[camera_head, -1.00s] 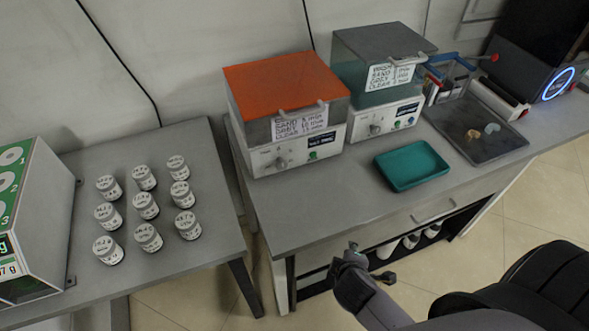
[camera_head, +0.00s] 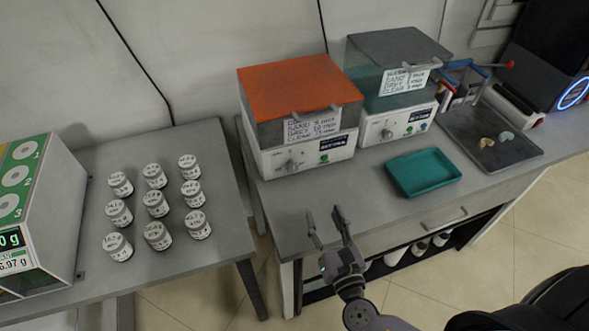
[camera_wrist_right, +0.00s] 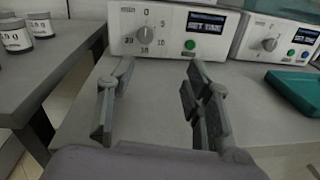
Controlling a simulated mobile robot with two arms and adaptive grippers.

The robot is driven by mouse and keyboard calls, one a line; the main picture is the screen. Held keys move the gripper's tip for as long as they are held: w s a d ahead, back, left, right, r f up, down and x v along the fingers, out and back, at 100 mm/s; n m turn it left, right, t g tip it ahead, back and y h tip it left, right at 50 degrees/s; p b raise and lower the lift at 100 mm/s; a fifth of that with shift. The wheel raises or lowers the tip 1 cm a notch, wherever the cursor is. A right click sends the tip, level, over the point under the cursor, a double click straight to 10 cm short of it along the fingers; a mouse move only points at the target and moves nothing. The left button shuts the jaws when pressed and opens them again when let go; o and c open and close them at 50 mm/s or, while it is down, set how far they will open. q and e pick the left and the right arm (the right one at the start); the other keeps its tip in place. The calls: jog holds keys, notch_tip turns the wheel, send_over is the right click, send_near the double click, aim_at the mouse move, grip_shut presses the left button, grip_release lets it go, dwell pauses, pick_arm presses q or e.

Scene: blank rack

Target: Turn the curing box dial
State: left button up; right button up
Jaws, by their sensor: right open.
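The curing box with the orange lid (camera_head: 300,85) stands on the right-hand table. Its white front panel has a grey dial (camera_head: 291,165), a display and a green button. In the right wrist view the dial (camera_wrist_right: 145,34) sits among printed numbers, ahead of my fingers and a little left of their middle. A second box with a grey lid (camera_head: 398,46) stands to its right and has its own dial (camera_head: 386,134). My right gripper (camera_head: 325,222) is open and empty, in front of the orange-lidded box and apart from it. It also shows in the right wrist view (camera_wrist_right: 155,100). My left gripper is not in view.
A teal tray (camera_head: 424,172) lies right of the gripper on the table (camera_head: 290,215). A dark tray (camera_head: 510,155) with small pieces is further right. Several white jars (camera_head: 157,204) stand on the left table. The tabletop before the orange-lidded box is clear.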

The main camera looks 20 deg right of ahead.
aim_at(294, 169)
jog(key=shift+w+a+f+n+y, duration=0.1)
jog(key=shift+a+f+n+y, duration=0.15)
jog(key=shift+a+n+y, duration=0.7)
jog(key=shift+n+h, duration=0.25)
jog(key=shift+h, duration=0.1)
jog(key=w+p, duration=0.2)
jog(key=w, duration=1.5)
jog(key=shift+a+p, duration=0.1)
jog(key=shift+p, duration=0.25)
grip_shut()
